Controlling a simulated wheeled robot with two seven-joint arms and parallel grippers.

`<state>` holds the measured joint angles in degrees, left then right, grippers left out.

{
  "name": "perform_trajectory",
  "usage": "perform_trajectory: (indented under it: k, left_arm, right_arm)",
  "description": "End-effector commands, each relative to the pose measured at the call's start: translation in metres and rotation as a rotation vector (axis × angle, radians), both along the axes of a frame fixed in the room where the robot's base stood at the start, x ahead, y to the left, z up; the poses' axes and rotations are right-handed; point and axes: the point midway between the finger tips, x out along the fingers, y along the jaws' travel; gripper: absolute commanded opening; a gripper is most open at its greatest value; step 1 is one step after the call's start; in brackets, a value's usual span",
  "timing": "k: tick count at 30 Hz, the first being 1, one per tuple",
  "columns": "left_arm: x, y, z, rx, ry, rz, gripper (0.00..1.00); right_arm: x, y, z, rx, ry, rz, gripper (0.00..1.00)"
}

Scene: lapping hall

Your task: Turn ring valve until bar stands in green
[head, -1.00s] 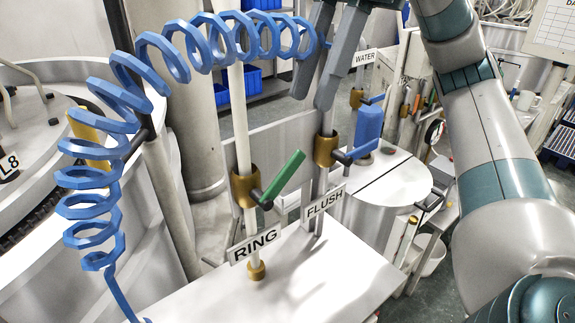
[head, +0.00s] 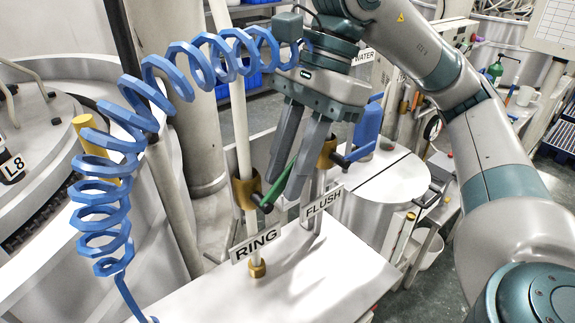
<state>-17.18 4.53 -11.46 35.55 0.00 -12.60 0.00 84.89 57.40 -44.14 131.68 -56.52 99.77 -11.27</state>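The ring valve is a brass body (head: 243,192) on a pale upright pipe, with a green lever handle (head: 278,190) slanting up to the right. The sign RING (head: 256,244) stands below it. My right gripper (head: 283,188) points down over the green handle, its two grey fingers apart on either side of it. The fingers hide part of the handle, and I cannot tell whether they touch it. My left gripper is out of view.
A coiled blue hose (head: 105,195) hangs at the left. The white bench top (head: 290,280) in front is clear.

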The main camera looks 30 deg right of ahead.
Motion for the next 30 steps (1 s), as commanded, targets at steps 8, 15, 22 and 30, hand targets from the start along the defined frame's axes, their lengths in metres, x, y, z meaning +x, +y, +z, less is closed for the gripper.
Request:
perform_trajectory:
  k: [8,15,22,30]
  left_arm:
    - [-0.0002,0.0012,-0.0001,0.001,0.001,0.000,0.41]
    - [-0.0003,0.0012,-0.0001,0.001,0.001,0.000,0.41]
    - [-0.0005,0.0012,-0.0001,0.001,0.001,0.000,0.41]
    - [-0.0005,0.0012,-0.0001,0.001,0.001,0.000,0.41]
  right_arm:
    - [0.0001,0.0000,0.0001,0.000,0.000,0.000,0.00]
    - [0.0002,0.0000,0.0003,0.000,0.000,0.000,0.00]
    - [0.0002,0.0000,0.0005,0.001,-0.001,0.000,0.00]
    - [0.0003,0.0000,0.0008,0.001,-0.001,0.000,0.00]
